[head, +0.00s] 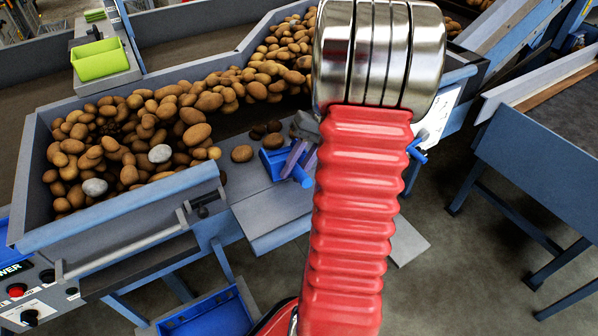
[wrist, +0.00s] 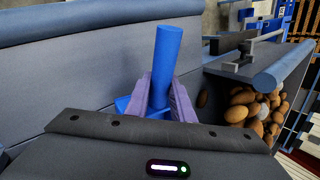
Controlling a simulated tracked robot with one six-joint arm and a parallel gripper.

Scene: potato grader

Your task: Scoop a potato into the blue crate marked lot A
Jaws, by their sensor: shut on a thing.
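My gripper (head: 296,158) is shut on a blue scoop (head: 273,160) beside the potato hopper. In the wrist view, the purple-grey fingers (wrist: 166,98) close on both sides of the scoop's upright blue handle (wrist: 168,55). Part of the scoop is hidden by my arm and fingers; I cannot tell whether a potato is in it. A few dark potatoes (head: 258,131) lie just behind the scoop, and one brown potato (head: 242,153) lies to its left. A blue crate (head: 245,291) stands at the bottom, partly cut off; no lot mark shows on it.
The grey hopper (head: 125,219) holds many brown potatoes (head: 196,134) and two pale grey lumps (head: 160,153). A green tray (head: 98,60) sits behind it. A grey-blue table (head: 540,165) stands at the right. Bare floor (head: 450,270) lies between.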

